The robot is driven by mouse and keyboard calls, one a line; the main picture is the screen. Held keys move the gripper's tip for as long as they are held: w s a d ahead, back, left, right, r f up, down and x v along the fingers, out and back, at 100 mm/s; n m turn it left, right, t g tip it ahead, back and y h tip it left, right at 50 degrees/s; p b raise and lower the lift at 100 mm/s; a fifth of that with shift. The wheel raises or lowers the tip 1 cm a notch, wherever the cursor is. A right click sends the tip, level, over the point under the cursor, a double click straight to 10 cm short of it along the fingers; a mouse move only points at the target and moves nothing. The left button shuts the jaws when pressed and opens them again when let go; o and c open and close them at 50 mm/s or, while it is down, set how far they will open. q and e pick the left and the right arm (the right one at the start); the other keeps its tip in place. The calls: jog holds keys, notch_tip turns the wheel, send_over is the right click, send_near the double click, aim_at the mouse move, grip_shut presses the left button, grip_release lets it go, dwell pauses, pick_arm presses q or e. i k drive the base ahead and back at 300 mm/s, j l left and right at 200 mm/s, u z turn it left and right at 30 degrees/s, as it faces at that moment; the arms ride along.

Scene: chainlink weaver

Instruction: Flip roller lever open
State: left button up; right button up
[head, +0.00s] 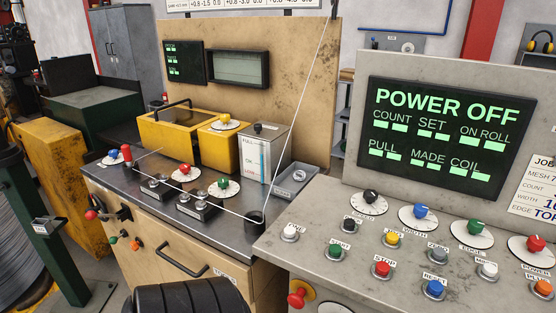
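A short upright lever with a red grip (126,153) stands at the left end of the steel worktop, beside the wire line; it looks like the roller lever, but no label on it is readable. Small roller blocks (157,186) and (198,207) sit on the worktop to its right, with a thin wire running past them to a dark cup (255,221). A second lever with a red knob (92,215) sticks out from the cabinet front below. I cannot tell whether the rollers are open or closed. Neither gripper is in view.
A green post (50,245) stands at left. A black ribbed object (190,298) is at the bottom edge.

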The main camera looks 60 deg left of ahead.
aim_at(90, 214)
jog(key=u, duration=3.4)
